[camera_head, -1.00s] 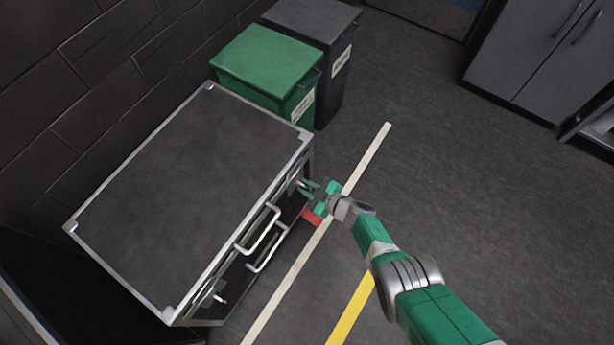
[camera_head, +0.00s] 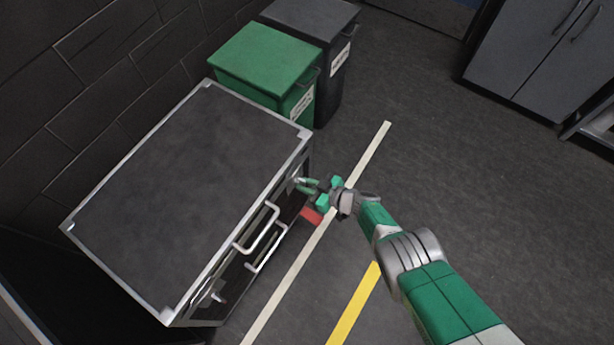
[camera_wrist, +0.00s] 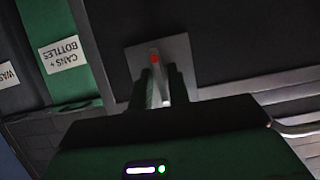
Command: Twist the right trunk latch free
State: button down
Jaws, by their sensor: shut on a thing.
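The black trunk (camera_head: 190,190) with silver edges stands at the left in the head view, lid closed. Its right latch is at the far end of the front face; in the wrist view the latch's grey plate (camera_wrist: 178,62) shows with a red dot, and its knob is between my fingers. My gripper (camera_head: 303,185) is shut on the right latch; it also shows in the wrist view (camera_wrist: 158,85), its fingers rolled against the plate. The left latch (camera_head: 215,296) sits at the near end of the front, with a small red tip.
Two handles (camera_head: 258,230) stick out from the trunk front between the latches. A green bin (camera_head: 265,60) and a dark bin (camera_head: 318,22) stand beyond the trunk. A red piece (camera_head: 311,216) shows below my gripper. The floor to the right is open.

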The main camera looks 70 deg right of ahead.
jog(key=c, duration=1.6)
grip_release()
jog(key=shift+o, duration=0.2)
jog(key=p+v, duration=0.5)
jog(key=v, duration=0.3)
jog(key=shift+p, duration=0.35)
jog(key=shift+w, duration=0.1)
